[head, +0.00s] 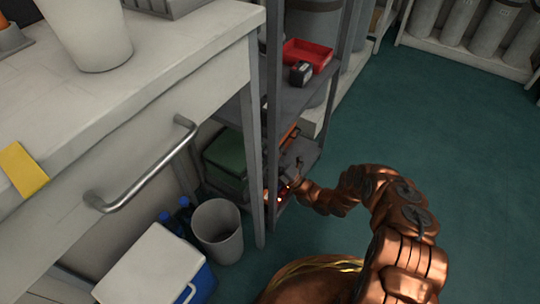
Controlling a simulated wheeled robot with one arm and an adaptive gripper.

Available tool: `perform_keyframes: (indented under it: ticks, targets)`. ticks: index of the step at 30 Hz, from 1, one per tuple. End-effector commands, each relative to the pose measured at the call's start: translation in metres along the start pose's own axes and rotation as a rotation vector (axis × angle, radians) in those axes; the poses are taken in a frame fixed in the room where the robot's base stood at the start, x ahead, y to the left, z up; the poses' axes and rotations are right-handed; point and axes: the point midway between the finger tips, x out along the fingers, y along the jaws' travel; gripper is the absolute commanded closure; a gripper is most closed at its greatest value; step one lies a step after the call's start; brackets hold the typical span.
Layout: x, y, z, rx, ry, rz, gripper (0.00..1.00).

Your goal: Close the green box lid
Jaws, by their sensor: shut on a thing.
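My gripper (283,191) is at the lower part of the rack, to the right of and slightly below the green box. It is small and partly hidden by the rack's post. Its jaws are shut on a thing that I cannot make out.
The rack (273,110) holds a red tray (307,54) and a dark device (300,73) on an upper shelf. A grey bin (217,230), blue bottles (183,211) and a white-and-blue cooler (157,265) stand below the counter (105,95). Green floor (450,140) at right is clear.

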Motion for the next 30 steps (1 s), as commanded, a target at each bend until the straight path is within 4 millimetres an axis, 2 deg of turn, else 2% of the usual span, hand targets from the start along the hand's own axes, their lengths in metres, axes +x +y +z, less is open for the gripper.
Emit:
perform_keyframes:
  ticks: [8, 9, 12, 23, 30]
  targets:
    - [-0.002, -0.004, 0.0, 0.003, -0.003, -0.009, 1.0]
    - [-0.002, -0.004, 0.0, 0.003, -0.003, -0.01, 0.9]
    - [-0.002, -0.004, 0.0, 0.003, -0.003, -0.009, 0.81]
    - [-0.003, -0.003, 0.0, 0.002, -0.001, -0.006, 0.81]
    - [-0.016, -0.003, -0.001, 0.003, 0.0, -0.005, 0.81]
